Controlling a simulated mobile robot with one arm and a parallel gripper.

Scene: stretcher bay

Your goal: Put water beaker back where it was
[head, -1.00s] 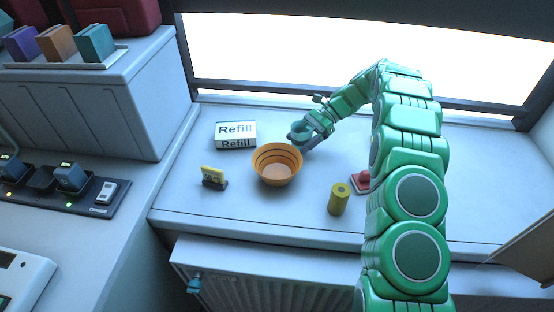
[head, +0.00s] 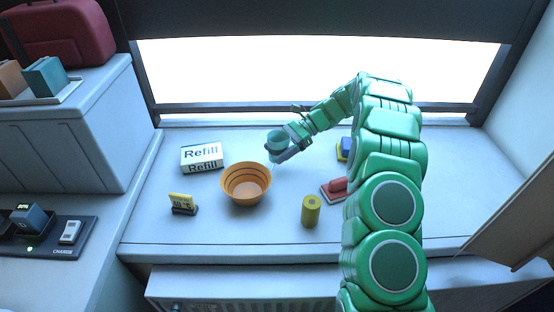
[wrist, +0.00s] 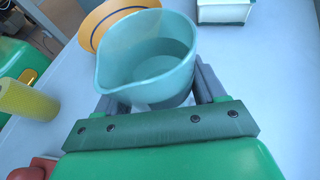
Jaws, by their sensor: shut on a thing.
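The water beaker (wrist: 148,55) is a teal cup with a pouring lip, and water seems to show inside it. In the head view the beaker (head: 277,140) is small and looks upright at the back of the worktop, just behind and right of the orange bowl (head: 246,184). My gripper (head: 284,150) is shut on the beaker; in the wrist view its grey fingers (wrist: 150,92) lie on either side of it. I cannot tell clearly whether the beaker's base touches the worktop. The orange bowl (wrist: 98,22) shows behind the beaker in the wrist view.
A white Refill box (head: 202,158) stands left of the bowl. A small yellow-and-black sign (head: 183,204) stands at front left. A yellow cylinder (head: 311,211), a red object (head: 335,190) and a blue-and-yellow object (head: 344,149) lie to the right.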

